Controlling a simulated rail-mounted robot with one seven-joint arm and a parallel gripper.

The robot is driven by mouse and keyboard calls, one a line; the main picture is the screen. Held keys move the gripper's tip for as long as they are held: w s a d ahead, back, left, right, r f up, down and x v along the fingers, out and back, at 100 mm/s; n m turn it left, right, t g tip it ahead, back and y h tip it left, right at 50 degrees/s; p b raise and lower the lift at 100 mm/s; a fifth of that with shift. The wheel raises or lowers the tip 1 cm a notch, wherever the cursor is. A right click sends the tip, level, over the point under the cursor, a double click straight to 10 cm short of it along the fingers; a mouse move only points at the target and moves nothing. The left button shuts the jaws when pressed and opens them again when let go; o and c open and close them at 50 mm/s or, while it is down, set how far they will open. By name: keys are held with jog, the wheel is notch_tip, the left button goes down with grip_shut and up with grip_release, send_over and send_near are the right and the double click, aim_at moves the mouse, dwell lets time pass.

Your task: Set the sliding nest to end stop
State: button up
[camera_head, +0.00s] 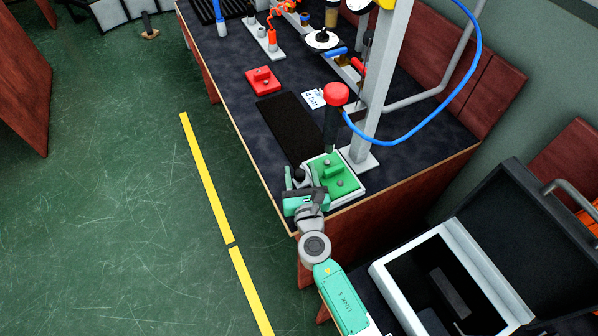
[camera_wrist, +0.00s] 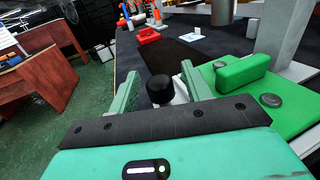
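The nest is a green plate (camera_head: 342,187) with a raised green block and round grey studs, on a light base at the near end of the bench; it also shows at right in the wrist view (camera_wrist: 290,110). A black round knob (camera_wrist: 160,90) stands at the nest's left side. My gripper (camera_head: 299,174) is at this knob, its two fingers open on either side of it. In the wrist view the knob sits between the fingers, with visible gaps. A dark strip (camera_head: 288,128) runs away from the nest along the bench. I cannot tell which part is the end stop.
A grey column (camera_head: 378,90) and a red-topped dark cylinder (camera_head: 333,115) stand close behind the nest. A red block (camera_head: 263,80) and a white card (camera_head: 313,98) lie farther along. A blue hose (camera_head: 440,98) loops at right. The dark strip is clear.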

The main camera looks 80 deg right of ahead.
jog(key=p+v, duration=0.1)
jog(key=v, duration=0.6)
jog(key=shift+s+a+r, duration=0.1)
jog(key=shift+a, duration=0.25)
